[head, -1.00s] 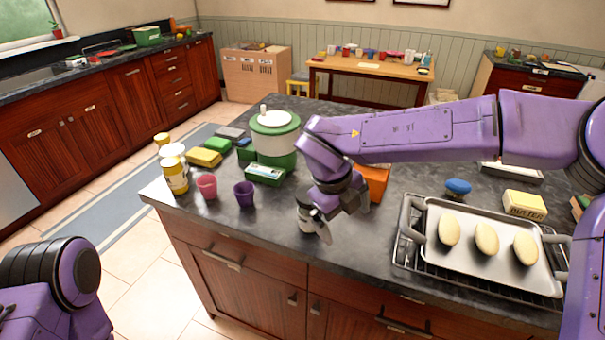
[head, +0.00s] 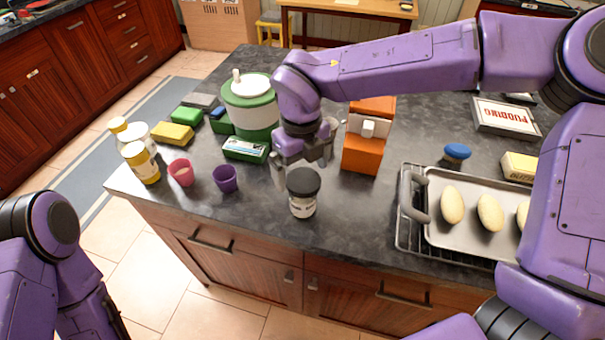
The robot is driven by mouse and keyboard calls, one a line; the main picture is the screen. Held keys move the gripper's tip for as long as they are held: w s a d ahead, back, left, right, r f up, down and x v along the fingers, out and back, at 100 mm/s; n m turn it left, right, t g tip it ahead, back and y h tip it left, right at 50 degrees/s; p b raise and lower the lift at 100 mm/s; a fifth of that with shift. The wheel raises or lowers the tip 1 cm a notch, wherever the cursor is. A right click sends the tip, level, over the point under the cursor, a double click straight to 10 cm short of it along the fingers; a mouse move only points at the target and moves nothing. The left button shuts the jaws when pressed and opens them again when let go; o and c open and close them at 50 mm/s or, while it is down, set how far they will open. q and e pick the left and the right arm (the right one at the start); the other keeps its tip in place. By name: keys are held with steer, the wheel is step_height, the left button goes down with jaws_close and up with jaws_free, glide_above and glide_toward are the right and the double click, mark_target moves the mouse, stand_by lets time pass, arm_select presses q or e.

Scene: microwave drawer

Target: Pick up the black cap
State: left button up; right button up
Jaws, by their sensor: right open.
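The black cap (head: 303,181) sits on top of a small white jar (head: 302,207) standing upright near the front edge of the dark counter. My right gripper (head: 301,172) is open, just behind and above the cap, with its fingers pointing down toward the counter. Its left finger shows beside the cap's left edge; the cap partly hides the fingertips, and I cannot tell whether they touch it. My left arm (head: 40,250) is at the lower left, away from the counter, and its gripper fingers are not visible.
An orange box (head: 364,153) stands right of the gripper. A green-and-white canister (head: 251,105) stands behind left. Pink (head: 181,175) and purple (head: 226,181) cups are at left. A tray (head: 470,237) with potato-like items is at right. The counter around the jar is clear.

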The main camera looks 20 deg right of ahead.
steer(key=shift+w+f, duration=0.15)
steer(key=shift+f, duration=0.65)
steer(key=shift+s+r, duration=0.1)
steer(key=shift+s, duration=0.25)
steer(key=shift+w, duration=0.1)
steer(key=c, duration=1.2)
steer(key=shift+o, duration=0.2)
